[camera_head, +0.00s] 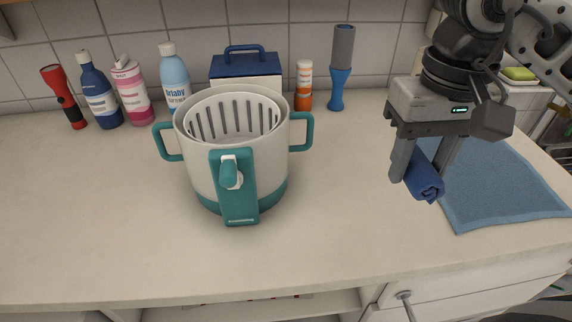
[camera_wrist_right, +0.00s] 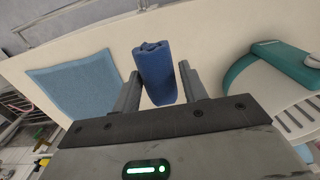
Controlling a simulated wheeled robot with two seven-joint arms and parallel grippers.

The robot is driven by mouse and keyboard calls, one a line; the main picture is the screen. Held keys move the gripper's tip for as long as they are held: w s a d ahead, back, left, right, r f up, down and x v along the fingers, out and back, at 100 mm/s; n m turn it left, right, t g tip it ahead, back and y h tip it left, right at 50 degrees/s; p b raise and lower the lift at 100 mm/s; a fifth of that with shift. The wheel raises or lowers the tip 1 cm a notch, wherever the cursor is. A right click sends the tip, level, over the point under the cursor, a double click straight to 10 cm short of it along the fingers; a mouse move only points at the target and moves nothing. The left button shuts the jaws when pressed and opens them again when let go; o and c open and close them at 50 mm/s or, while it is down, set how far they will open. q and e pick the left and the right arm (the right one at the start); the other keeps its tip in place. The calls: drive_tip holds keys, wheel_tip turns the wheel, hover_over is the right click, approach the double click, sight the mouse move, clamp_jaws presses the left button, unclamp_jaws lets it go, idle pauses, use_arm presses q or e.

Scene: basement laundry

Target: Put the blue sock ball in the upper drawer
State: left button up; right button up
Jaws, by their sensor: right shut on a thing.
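The blue sock ball (camera_head: 427,188), a rolled dark blue bundle, is between the fingers of my right gripper (camera_head: 418,181). The gripper is shut on it and holds it over the right part of the counter. In the right wrist view the sock ball (camera_wrist_right: 154,72) shows between the two fingers of the right gripper (camera_wrist_right: 158,82). A white drawer front (camera_head: 470,287) with a metal handle (camera_head: 404,296) shows below the counter's front edge at the lower right. I cannot tell whether this drawer is open. My left gripper is not in view.
A white and teal pot-like basket (camera_head: 236,150) stands mid-counter. A blue cloth (camera_head: 500,190) lies at the right, also in the wrist view (camera_wrist_right: 75,85). Bottles, a red flashlight (camera_head: 64,97) and a blue-lidded box (camera_head: 245,68) line the wall. The front counter is clear.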

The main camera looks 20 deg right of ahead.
drive_tip(key=shift+w+f, duration=0.2)
drive_tip(key=shift+w, duration=0.15)
drive_tip(key=w+f, duration=0.2)
drive_tip(key=w, duration=0.1)
drive_tip(key=w+d+f+p, duration=0.1)
drive_tip(key=w+f, duration=0.2)
drive_tip(key=w, duration=0.1)
drive_tip(key=w+d+f, duration=0.1)
drive_tip(key=w+f, duration=0.1)
drive_tip(key=w, duration=0.2)
drive_tip(key=shift+w+d+f, duration=0.15)
drive_tip(key=shift+d+f, duration=0.1)
drive_tip(key=shift+f, duration=0.15)
drive_tip(key=shift+w+f, duration=0.45)
drive_tip(key=f, duration=0.1)
drive_tip(key=f+p, duration=0.1)
drive_tip(key=f, duration=0.1)
drive_tip(key=shift+w+d+f, duration=0.1)
drive_tip(key=shift+w+d, duration=0.05)
drive_tip(key=shift+w, duration=0.15)
drive_tip(key=shift+f, duration=0.3)
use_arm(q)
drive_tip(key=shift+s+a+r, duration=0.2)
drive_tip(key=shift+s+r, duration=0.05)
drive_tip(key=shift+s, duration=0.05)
